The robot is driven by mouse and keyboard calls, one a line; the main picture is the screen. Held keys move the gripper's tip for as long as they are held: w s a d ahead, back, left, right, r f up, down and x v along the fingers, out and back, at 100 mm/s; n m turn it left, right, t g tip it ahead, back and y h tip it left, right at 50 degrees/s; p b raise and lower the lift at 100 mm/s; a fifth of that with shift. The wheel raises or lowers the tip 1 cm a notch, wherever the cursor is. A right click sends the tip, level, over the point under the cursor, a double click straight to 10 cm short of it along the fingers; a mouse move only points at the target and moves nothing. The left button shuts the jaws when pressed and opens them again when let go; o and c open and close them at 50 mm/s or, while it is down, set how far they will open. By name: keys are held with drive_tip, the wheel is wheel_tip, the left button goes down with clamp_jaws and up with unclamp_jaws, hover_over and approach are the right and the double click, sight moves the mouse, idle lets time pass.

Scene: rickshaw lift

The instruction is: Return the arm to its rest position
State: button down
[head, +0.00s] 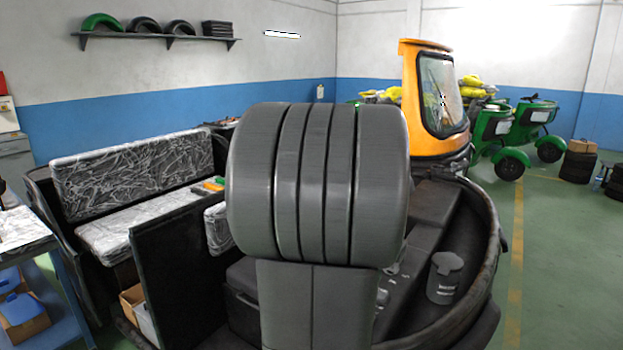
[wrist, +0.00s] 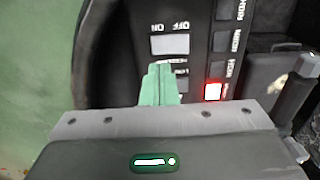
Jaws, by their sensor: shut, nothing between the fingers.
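My gripper (wrist: 159,84) shows in the wrist view as green fingers, pressed together and empty. It is in front of a black control panel (wrist: 203,35) with labelled switches. A white rocker switch (wrist: 170,44) marked ON and OFF is just beyond the fingertips. The fingers cover part of the panel below it; I cannot tell whether they touch it. A red-lit button (wrist: 213,91) glows to the right of the fingers. In the head view my own grey arm fills the middle, and my gripper is not seen there.
The head view shows a dark rickshaw body (head: 492,225) close to my arm and an orange cab (head: 416,100) behind. A padded bench seat (head: 130,172) and a blue cart (head: 65,290) stand at left. Green vehicles (head: 490,125) stand at back right.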

wheel_tip(320, 180, down, 8)
drive_tip(key=b, duration=0.6)
drive_tip(key=shift+r, duration=0.25)
wheel_tip(320, 180, up, 9)
drive_tip(key=p, duration=0.7)
drive_tip(key=shift+n, duration=0.4)
drive_tip(key=s, duration=0.2)
drive_tip(key=s+f, duration=0.1)
drive_tip(key=s, duration=0.1)
drive_tip(key=shift+d, duration=0.2)
drive_tip(key=shift+w+a+f, duration=0.1)
drive_tip(key=shift+w+f, duration=0.05)
